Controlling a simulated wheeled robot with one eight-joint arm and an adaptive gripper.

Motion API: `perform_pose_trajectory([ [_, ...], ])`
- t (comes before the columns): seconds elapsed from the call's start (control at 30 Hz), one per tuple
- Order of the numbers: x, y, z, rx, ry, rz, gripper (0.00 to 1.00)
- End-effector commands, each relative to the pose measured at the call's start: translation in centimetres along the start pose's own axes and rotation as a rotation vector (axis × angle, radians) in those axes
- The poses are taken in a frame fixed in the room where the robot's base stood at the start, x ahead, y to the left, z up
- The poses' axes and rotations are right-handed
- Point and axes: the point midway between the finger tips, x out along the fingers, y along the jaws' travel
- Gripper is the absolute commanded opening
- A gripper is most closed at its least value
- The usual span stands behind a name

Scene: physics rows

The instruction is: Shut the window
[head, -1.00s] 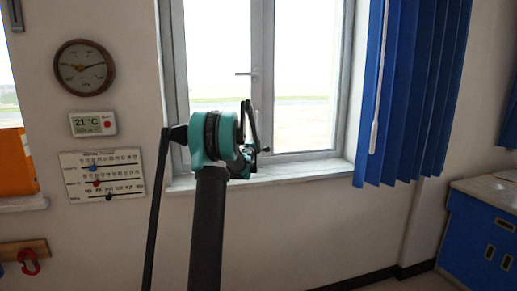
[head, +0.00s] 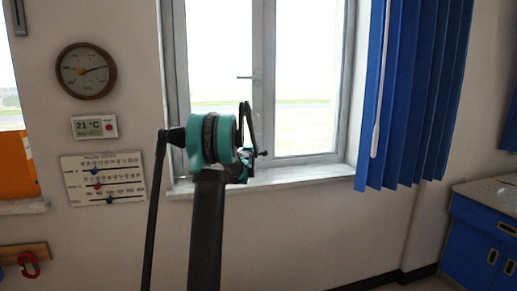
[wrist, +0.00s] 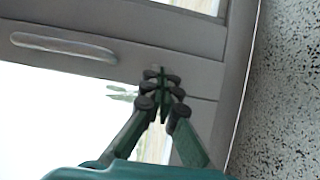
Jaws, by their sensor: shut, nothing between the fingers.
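The window (head: 258,120) stands ahead in the head view, with a grey frame and two bright panes. Its lever handle (head: 248,77) lies level at the middle post. I cannot tell from the head view whether a sash stands ajar. In the wrist view a long handle (wrist: 65,46) shows on a grey frame bar (wrist: 130,62). My gripper (wrist: 162,82) is shut and empty in the wrist view, its tips in front of that bar, right of the handle. I cannot tell whether they touch it. In the head view my arm hides part of the window's lower left.
The window sill (head: 290,175) runs below the window. Blue vertical blinds (head: 415,95) hang at its right. A blue cabinet (head: 480,235) stands at lower right. A dial (head: 85,70), a temperature display (head: 95,126) and a slider board (head: 103,178) hang on the left wall.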

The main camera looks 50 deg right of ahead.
Motion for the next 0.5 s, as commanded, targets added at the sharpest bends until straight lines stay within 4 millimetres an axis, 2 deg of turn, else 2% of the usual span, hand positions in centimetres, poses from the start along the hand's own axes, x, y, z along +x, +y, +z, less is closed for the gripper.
perform_pose_trajectory([
  [0.1,-2.8,0.1,0.4,0.000,-0.006,0.001,0.00],
  [0.3,-6.8,0.1,0.6,0.000,-0.010,0.002,0.00],
  [0.5,-9.2,0.1,0.8,0.001,-0.013,0.002,0.00],
])
